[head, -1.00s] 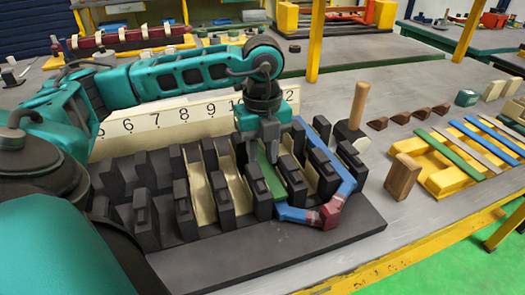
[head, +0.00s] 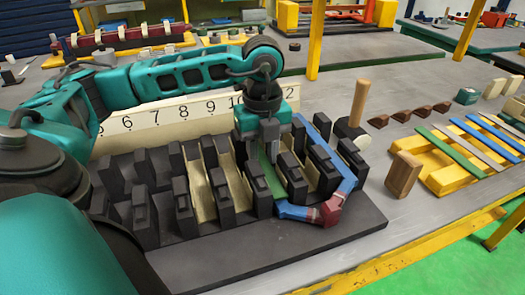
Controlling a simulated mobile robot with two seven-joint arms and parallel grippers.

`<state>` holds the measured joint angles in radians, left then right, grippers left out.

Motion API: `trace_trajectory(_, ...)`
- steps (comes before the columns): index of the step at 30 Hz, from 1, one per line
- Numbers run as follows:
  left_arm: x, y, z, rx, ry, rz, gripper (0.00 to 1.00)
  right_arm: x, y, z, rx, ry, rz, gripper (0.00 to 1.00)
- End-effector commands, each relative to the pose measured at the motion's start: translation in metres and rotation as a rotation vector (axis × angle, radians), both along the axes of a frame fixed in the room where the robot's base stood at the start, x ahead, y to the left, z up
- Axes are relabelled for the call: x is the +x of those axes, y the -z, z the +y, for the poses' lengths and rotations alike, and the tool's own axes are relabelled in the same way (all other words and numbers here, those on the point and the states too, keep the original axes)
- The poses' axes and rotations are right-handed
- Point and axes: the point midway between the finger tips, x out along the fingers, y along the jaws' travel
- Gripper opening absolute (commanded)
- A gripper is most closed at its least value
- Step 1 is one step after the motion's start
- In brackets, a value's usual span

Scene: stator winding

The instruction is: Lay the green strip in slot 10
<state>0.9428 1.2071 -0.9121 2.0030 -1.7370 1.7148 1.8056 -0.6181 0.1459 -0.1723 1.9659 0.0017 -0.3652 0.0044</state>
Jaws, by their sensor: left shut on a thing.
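The green strip (head: 269,175) is a thin green piece between two black teeth of the dark stator block (head: 280,240), near the number 10 on the white board behind. My left gripper (head: 269,146) comes down from above and is shut on the strip's upper, far part. The strip runs down toward the near side of the slot. The fingers and teeth hide part of it, so I cannot tell how deep it sits. My right gripper is not in view.
A blue coil (head: 346,185) with a dark red end loops round teeth just right of the strip. Cream liners (head: 202,190) sit in slots to the left. A wooden block (head: 403,175) and a yellow rack (head: 455,178) of coloured strips stand at the right. A wooden-handled mallet (head: 360,103) stands behind.

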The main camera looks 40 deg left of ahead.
Motion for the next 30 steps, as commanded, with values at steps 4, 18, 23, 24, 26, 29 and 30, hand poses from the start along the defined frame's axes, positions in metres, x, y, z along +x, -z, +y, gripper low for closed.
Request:
trace_trajectory(4, 0.0001, 0.0016, 0.0, 0.0, 0.0, 0.0, 0.0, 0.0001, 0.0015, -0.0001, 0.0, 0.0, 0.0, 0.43)
trace_trajectory(18, 0.0001, 0.0013, 0.0, 0.0, 0.0, 0.0, 0.56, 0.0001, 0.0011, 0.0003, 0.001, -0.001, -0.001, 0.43)
trace_trajectory(23, 0.0001, 0.0013, 0.0, 0.0, 0.0, 0.0, 0.61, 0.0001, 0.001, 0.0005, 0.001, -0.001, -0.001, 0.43)
trace_trajectory(24, 0.0001, 0.0013, 0.0, 0.0, 0.0, 0.0, 0.61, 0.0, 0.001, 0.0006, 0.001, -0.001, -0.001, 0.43)
trace_trajectory(26, 0.0, 0.0014, 0.0, 0.0, 0.0, 0.0, 0.61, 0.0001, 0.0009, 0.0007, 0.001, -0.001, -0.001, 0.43)
trace_trajectory(29, 0.0, 0.0014, 0.0, 0.0, 0.0, 0.0, 0.61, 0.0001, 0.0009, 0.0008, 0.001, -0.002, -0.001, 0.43)
trace_trajectory(30, 0.0, 0.0014, 0.0, 0.0, 0.0, 0.0, 0.61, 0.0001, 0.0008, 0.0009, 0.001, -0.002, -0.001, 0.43)
